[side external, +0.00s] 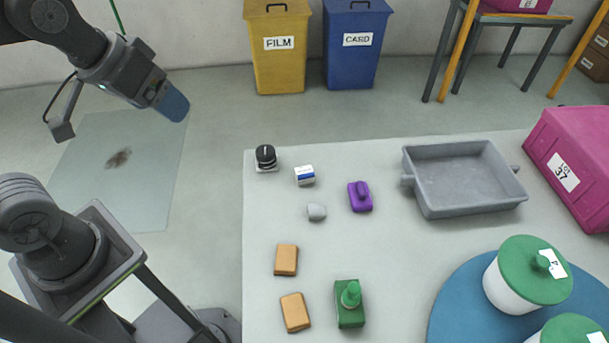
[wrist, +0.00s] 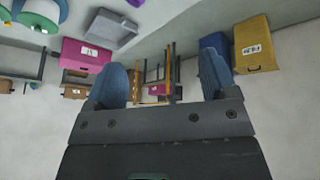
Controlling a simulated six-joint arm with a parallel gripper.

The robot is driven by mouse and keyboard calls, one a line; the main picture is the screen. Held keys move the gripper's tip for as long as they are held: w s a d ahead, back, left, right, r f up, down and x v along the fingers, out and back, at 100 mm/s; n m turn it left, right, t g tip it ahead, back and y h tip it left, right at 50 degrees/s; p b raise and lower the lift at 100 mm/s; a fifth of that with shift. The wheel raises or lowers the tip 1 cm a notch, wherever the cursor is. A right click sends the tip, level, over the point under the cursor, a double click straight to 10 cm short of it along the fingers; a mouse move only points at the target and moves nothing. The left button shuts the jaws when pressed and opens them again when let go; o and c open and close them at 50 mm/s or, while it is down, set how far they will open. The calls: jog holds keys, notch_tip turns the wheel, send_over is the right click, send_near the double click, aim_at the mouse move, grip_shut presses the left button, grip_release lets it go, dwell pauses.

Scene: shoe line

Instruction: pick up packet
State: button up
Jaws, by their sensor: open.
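No item is plainly marked as the packet. A small white and blue item (side external: 305,175) and a small pale grey piece (side external: 316,211) lie on the table's left half, and I cannot tell whether either is the packet. My gripper (side external: 172,102) is raised off the table's left side, well apart from both, with its blue fingers over the floor. In the wrist view my gripper (wrist: 163,82) is open, its two blue fingers wide apart with nothing between them. Neither small item can be made out in the wrist view.
On the table are a black-topped knob (side external: 265,158), purple brush-like item (side external: 360,196), tan blocks (side external: 286,260), green bottle (side external: 350,304), grey tray (side external: 463,180), magenta crate (side external: 572,155) and green-lidded tubs (side external: 527,272) on a blue disc. FILM (side external: 278,60) and CARD (side external: 352,60) bins stand behind.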

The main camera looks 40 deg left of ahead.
jog(key=w+d+f+n+h, duration=0.25)
jog(key=w+n, duration=0.45)
jog(key=w, duration=0.6)
jog(key=n+g, duration=0.2)
jog(key=n, duration=1.8)
send_over(303, 171)
jog(key=s+a, duration=0.3)
jog(key=s, duration=0.1)
notch_tip(303, 171, down, 34)
jog(key=shift+y, duration=0.25)
jog(key=x, duration=0.8)
jog(key=shift+s+d+f, duration=0.15)
jog(key=shift+s, duration=0.05)
jog(key=shift+w+x, duration=0.15)
jog(key=shift+x, duration=1.35)
jog(key=shift+w+x, duration=0.15)
jog(key=shift+x, duration=1.35)
jog(key=c, duration=1)
